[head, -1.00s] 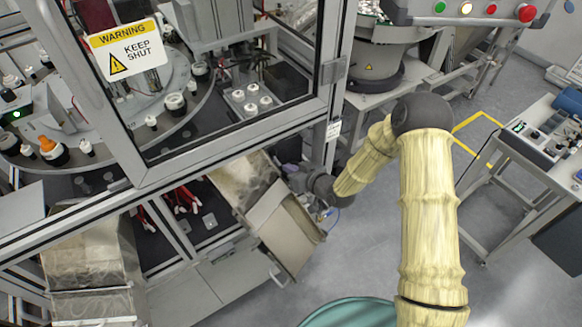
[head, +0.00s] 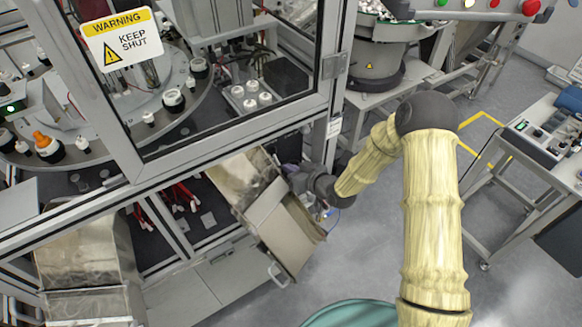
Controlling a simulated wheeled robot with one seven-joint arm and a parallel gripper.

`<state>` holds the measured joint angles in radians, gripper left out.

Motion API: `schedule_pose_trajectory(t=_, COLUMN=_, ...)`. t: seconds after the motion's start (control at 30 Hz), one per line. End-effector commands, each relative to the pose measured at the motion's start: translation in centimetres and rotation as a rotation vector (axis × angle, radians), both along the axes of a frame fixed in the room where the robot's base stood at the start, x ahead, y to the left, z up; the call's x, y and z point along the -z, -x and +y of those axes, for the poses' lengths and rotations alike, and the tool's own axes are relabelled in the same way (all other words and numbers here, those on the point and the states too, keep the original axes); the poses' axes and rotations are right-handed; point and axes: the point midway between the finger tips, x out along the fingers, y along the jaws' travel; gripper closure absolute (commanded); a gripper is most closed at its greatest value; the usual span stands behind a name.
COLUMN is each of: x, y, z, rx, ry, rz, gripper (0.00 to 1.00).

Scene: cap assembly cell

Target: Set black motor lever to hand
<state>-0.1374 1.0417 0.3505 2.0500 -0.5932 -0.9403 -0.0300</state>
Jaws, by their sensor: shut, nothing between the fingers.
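I cannot make out the black motor lever in the head view. My arm reaches from the lower right to the machine's lower right corner post. Its dark wrist (head: 322,186) is beside the upper end of a metal chute (head: 287,222).
The machine's framed door (head: 240,125) carries a "keep shut" sign (head: 123,39). A second chute (head: 85,245) sticks out at lower left. A bowl feeder (head: 375,55) stands behind my arm, and a bench (head: 530,150) stands right. Floor between is clear.

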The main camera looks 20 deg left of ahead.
Motion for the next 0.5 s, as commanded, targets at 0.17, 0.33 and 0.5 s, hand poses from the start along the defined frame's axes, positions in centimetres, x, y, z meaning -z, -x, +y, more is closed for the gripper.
schedule_pose_trajectory(t=0.17, x=-0.5, y=0.0, z=0.0, rx=0.000, ry=0.000, rz=0.000, gripper=1.00)
schedule_pose_trajectory(t=0.33, x=-1.2, y=0.0, z=0.0, rx=0.000, ry=0.000, rz=0.000, gripper=1.00)
schedule_pose_trajectory(t=0.5, x=-1.6, y=0.0, z=0.0, rx=0.000, ry=0.000, rz=0.000, gripper=1.00)
